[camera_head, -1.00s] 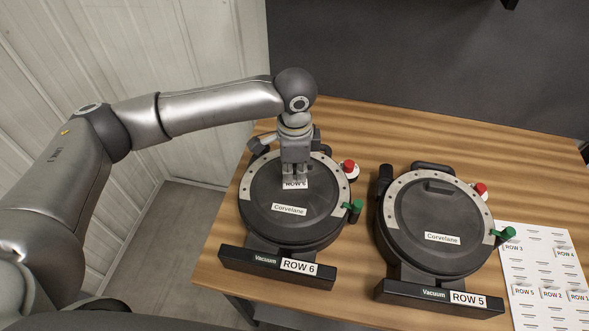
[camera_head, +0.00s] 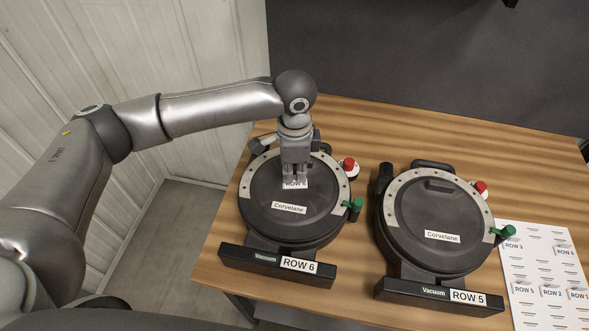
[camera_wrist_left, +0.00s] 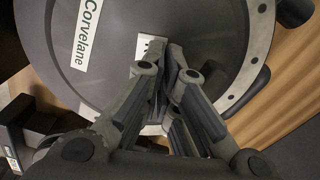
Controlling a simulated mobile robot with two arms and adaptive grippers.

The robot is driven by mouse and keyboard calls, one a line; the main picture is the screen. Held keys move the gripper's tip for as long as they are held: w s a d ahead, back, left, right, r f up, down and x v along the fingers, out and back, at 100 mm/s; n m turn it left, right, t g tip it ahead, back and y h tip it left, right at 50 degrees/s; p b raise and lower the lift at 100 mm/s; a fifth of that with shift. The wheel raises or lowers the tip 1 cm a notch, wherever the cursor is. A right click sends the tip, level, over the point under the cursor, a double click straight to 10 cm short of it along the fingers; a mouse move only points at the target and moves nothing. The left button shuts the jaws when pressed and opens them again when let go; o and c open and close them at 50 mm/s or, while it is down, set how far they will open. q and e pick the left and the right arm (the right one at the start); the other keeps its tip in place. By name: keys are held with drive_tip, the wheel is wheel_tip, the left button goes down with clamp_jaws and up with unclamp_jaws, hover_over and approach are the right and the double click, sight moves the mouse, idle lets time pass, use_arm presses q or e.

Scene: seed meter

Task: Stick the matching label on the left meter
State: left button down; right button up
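The left meter (camera_head: 262,188) is a round dark drum with a "Corvelane" plate on its lid and a "ROW 6" plate (camera_head: 299,265) on its front bar. My left gripper (camera_head: 295,180) points down over the upper middle of that lid. Its fingers are together at a white label (camera_head: 290,186) that starts with "ROW"; its number is partly covered. The label lies at or just above the lid; contact is unclear. In the left wrist view the label (camera_wrist_left: 150,46) shows beside the closed fingertips (camera_wrist_left: 173,52). My right gripper is out of view.
The right meter (camera_head: 420,215) carries a "ROW 5" plate. A white label sheet (camera_head: 535,265) at the right edge holds several ROW labels. Red and green knobs stick out at the meters' right sides. Bare wood table lies behind the meters.

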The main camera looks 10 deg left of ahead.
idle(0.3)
use_arm(q)
drive_tip(key=c, duration=1.6)
unclamp_jaws()
drive_tip(key=shift+o, duration=0.2)
wheel_tip(320, 180, up, 7)
drive_tip(key=p, duration=0.8)
drive_tip(key=shift+p, duration=0.35)
drive_tip(key=shift+s+f, duration=0.1)
drive_tip(key=shift+s, duration=0.05)
